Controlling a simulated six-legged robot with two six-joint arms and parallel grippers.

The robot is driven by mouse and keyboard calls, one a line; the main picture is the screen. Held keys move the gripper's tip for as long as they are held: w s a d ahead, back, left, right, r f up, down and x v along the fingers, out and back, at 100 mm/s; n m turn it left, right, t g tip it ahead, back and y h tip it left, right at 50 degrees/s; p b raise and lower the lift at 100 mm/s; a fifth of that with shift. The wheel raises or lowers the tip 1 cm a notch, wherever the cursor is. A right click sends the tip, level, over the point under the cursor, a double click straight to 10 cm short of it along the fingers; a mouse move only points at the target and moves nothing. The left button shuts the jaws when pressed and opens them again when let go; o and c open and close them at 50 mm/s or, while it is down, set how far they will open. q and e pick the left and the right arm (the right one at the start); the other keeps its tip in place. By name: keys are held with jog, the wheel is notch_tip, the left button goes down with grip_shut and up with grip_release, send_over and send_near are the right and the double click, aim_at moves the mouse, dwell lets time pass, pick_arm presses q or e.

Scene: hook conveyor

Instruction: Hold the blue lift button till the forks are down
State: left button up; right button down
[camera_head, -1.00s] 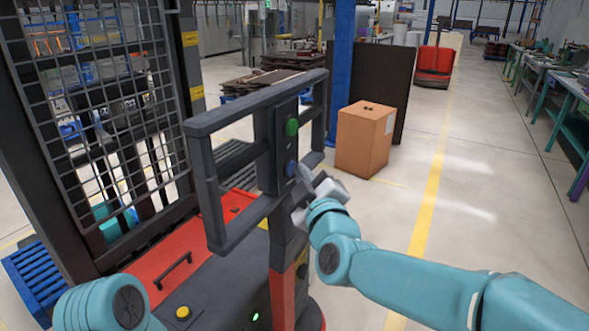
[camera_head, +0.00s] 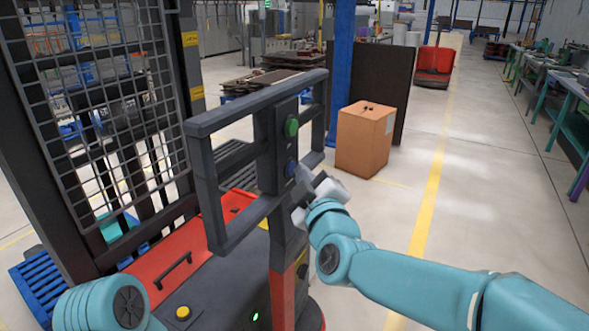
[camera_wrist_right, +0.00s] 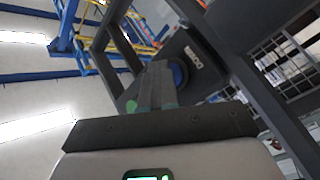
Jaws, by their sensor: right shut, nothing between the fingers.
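The blue lift button (camera_head: 291,168) is on the dark control post of the red and black lift truck (camera_head: 190,260), below a green button (camera_head: 291,127). My right gripper (camera_head: 302,176) is shut and empty, with its fingertips at the blue button. In the right wrist view, the closed fingers (camera_wrist_right: 158,84) reach up to the blue button (camera_wrist_right: 179,74) and partly cover it; contact cannot be told for sure. The forks are not clearly visible; a blue pallet (camera_head: 40,287) shows low at the left, behind the mast. My left gripper is out of view.
A dark handle frame (camera_head: 205,190) surrounds the control post. A mesh guard (camera_head: 100,110) stands at the left. A cardboard box (camera_head: 365,140) is on the floor beyond the post. The floor with the yellow line (camera_head: 435,180) is clear at right.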

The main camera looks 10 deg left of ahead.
jog(key=shift+d, duration=0.1)
dwell(0.6)
jog(key=shift+s+d+b, duration=0.3)
jog(key=shift+d+b, duration=0.2)
jog(key=shift+d, duration=0.15)
jog(key=d+b, duration=0.1)
jog(key=s+d+b, duration=0.1)
jog(key=d, duration=0.1)
jog(key=s+d, duration=0.1)
jog(key=shift+d+b, duration=0.35)
jog(key=shift+b, duration=0.05)
jog(key=shift+w, duration=0.1)
dwell(0.3)
